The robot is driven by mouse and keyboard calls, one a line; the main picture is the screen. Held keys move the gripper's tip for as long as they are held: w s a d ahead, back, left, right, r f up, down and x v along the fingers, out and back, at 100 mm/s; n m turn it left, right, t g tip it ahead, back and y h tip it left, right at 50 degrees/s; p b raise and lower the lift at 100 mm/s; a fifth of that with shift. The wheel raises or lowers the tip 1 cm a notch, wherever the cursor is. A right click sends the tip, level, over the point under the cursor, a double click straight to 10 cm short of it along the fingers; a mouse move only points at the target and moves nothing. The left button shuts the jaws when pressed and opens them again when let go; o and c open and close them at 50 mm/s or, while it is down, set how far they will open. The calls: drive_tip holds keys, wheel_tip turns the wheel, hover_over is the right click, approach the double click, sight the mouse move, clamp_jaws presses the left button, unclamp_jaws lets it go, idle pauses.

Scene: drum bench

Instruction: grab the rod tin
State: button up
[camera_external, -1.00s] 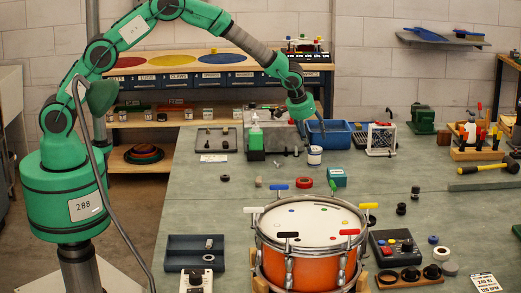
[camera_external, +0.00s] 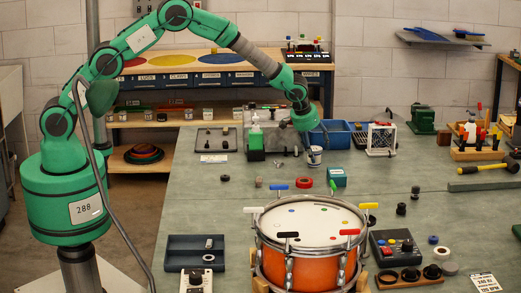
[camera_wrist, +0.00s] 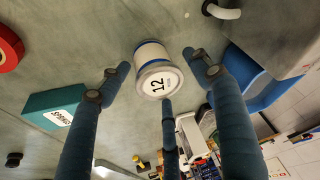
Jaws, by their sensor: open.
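The likely rod tin is a small white tin (camera_external: 315,158) with blue bands, standing on the bench just behind the teal box. In the wrist view the tin (camera_wrist: 158,80) shows its white end marked "12". My gripper (camera_wrist: 159,65) is open, its dark blue fingers spread around the tin with visible gaps at left and right. One finger comes close below the tin's labelled end; I cannot tell if it touches. In the external view my gripper (camera_external: 309,142) is low at the tin, its fingers partly hidden.
A teal box (camera_external: 337,177) and a red ring (camera_external: 305,183) lie in front of the tin. A blue bin (camera_external: 335,133) stands behind it, and a white frame (camera_external: 381,139) to its right. An orange drum (camera_external: 308,250) stands at the front.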

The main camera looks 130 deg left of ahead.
sight(316, 147)
drive_tip(key=shift+c, duration=0.5)
drive_tip(key=c, duration=1.1)
drive_tip(key=shift+r, duration=0.15)
drive_tip(key=shift+r+p, duration=0.4)
drive_tip(key=shift+r, duration=1.1)
drive_tip(key=shift+s+d+r, duration=0.15)
drive_tip(key=shift+d+r, duration=0.05)
drive_tip(key=shift+r, duration=0.05)
drive_tip(key=s+d+r+p, duration=0.1)
drive_tip(key=s+d, duration=0.7)
drive_tip(key=d, duration=0.4)
drive_tip(key=shift+s+d+r, duration=0.15)
drive_tip(key=shift+s+d, duration=0.25)
